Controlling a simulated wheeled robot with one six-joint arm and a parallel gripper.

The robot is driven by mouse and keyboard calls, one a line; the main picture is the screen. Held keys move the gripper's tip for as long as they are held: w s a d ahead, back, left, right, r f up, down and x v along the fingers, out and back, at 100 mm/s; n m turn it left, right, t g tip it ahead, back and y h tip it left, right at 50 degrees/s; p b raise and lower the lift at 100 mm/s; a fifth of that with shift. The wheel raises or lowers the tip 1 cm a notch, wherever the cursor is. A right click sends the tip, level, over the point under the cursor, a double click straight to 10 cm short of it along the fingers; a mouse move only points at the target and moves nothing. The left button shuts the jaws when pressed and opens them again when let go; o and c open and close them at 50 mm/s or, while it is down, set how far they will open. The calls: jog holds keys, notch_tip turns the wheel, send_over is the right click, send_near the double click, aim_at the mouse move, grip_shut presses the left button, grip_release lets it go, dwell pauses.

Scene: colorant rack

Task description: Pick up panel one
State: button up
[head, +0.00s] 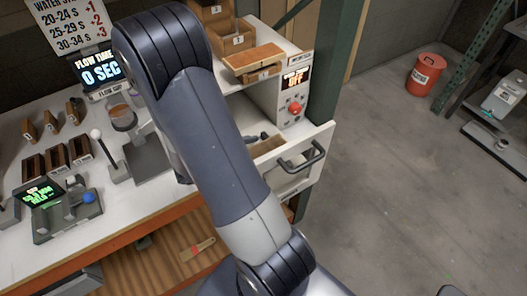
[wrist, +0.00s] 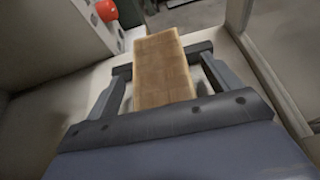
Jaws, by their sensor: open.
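A light wooden panel (wrist: 163,78) lies between the two fingers of my gripper (wrist: 161,60) in the wrist view. The fingers are open, one on each side of it, with a gap visible at least on the right. In the head view a wooden piece (head: 267,146) shows in the open drawer (head: 318,152) at the right end of the bench, with a dark fingertip beside it. My arm hides most of the gripper there. No number can be read on this panel, so I cannot tell whether it is panel one.
The drawer has a dark handle (head: 302,158). A control box with a red button (head: 295,108) and an "OFF" display stands just behind it. A wooden piece (head: 253,58) rests above small bins. Several wooden pieces stand on the bench's left.

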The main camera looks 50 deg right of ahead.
aim_at(259, 153)
jog(key=shift+c, duration=0.6)
jog(key=c, duration=1)
jog(key=shift+r, duration=5)
jog(key=shift+r, duration=0.1)
